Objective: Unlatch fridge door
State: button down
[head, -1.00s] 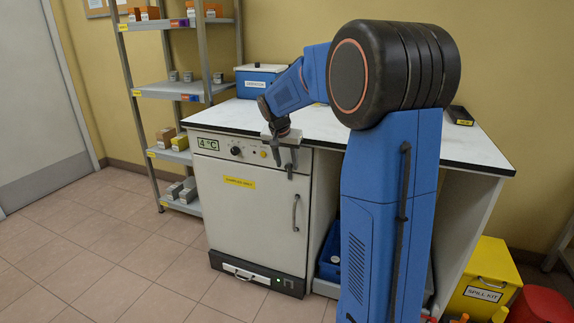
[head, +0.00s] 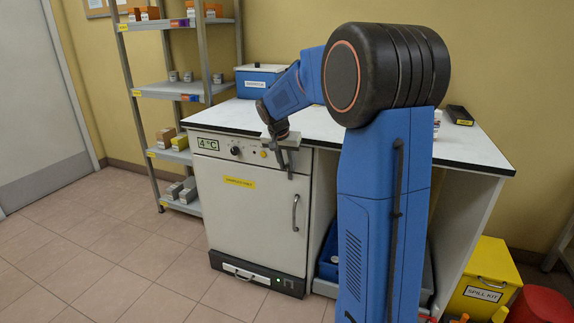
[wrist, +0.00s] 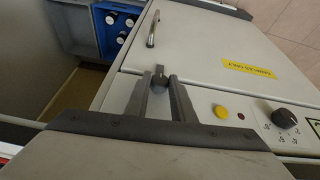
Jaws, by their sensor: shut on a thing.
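The fridge (head: 250,210) is a white under-counter unit with its door closed and a yellow label on the front. Its door handle (head: 295,213) is a vertical grey bar at the right side of the door, also seen in the wrist view (wrist: 152,29). A small dark latch (wrist: 160,77) sits at the upper edge of the door, below the control panel. My gripper (wrist: 160,90) is shut on the latch, with one finger on each side. In the head view, my gripper (head: 289,172) is at the top right of the door and hides the latch.
The control panel (wrist: 255,118) has a dark knob and a yellow button close to my gripper. The white counter (head: 325,125) overhangs the fridge. The tiled floor in front is clear.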

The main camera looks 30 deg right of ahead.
aim_at(286, 168)
jog(key=g+h, duration=0.1)
jog(key=w+n+g+h, duration=0.1)
jog(key=g, duration=0.1)
jog(key=shift+a+f+h, duration=0.1)
jog(key=shift+a+h, duration=0.2)
jog(key=shift+a, duration=0.05)
jog(key=g+h, duration=0.2)
jog(key=n+g, duration=0.1)
jog(key=shift+w+a+f+h, duration=0.2)
jog(key=shift+f+h, duration=0.1)
jog(key=shift+h, duration=0.1)
jog(key=g+h, duration=0.1)
jog(key=n+g+h, duration=0.1)
jog(key=g+h, duration=0.1)
jog(key=shift+w+a+f, duration=0.15)
jog(key=shift+w+f, duration=0.05)
jog(key=shift+f, duration=0.15)
jog(key=g+h, duration=0.1)
jog(key=n+g+h, duration=0.1)
jog(key=h, duration=0.1)
jog(key=shift+f, duration=0.35)
jog(key=shift+n+g+h, duration=0.3)
jog(key=c, duration=1.5)
grip_release()
